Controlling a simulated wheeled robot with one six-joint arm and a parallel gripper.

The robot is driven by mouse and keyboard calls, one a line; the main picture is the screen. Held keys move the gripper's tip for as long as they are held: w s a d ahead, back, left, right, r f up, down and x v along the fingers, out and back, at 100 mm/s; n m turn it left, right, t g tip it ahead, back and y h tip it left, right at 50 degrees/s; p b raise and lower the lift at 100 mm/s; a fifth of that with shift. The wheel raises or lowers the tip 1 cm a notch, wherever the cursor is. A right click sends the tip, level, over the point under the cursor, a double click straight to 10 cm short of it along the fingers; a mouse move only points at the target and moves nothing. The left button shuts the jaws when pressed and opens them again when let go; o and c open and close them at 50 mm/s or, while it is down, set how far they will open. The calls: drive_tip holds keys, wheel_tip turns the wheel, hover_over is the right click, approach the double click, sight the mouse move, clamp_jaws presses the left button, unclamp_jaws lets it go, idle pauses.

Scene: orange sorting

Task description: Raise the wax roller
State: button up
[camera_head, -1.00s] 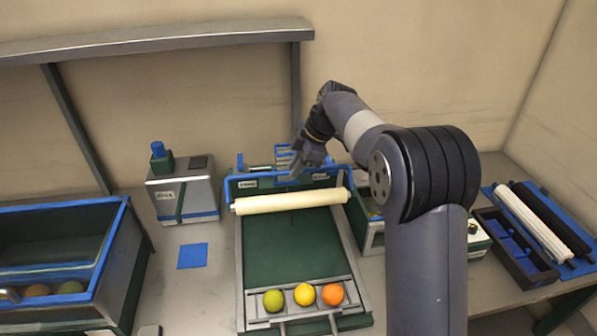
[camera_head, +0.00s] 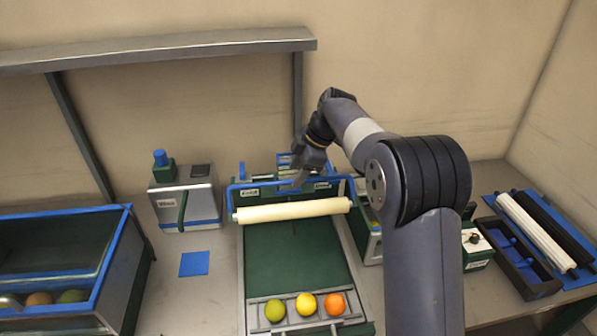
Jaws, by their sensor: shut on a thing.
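The cream wax roller (camera_head: 292,210) lies level across the far end of the green sorting bed (camera_head: 290,252). A blue bar frame (camera_head: 240,187) with side arms spans the bed just behind the roller. My gripper (camera_head: 300,182) points down at the middle of this bar and is shut on it. The fingertips are small and partly blend with the dark parts behind them. A green fruit (camera_head: 275,310), a yellow fruit (camera_head: 306,304) and an orange (camera_head: 334,304) sit in a row at the bed's near end.
A grey box (camera_head: 186,200) with a blue knob stands left of the bed, behind a blue square (camera_head: 194,263). A blue-rimmed bin (camera_head: 125,230) with fruit is at far left. Spare rollers (camera_head: 537,229) lie at right. My arm covers the bed's right surroundings.

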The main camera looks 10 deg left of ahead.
drive_tip(key=shift+w+r, duration=0.1)
drive_tip(key=shift+w, duration=0.05)
drive_tip(key=b+v, duration=0.1)
drive_tip(key=v, duration=0.9)
drive_tip(key=shift+s+r, duration=0.2)
drive_tip(key=shift+r, duration=0.1)
drive_tip(key=shift+d, duration=0.15)
drive_tip(key=x, duration=0.9)
drive_tip(key=shift+f+p, duration=0.2)
drive_tip(key=shift+p, duration=0.1)
drive_tip(key=shift+w, duration=0.1)
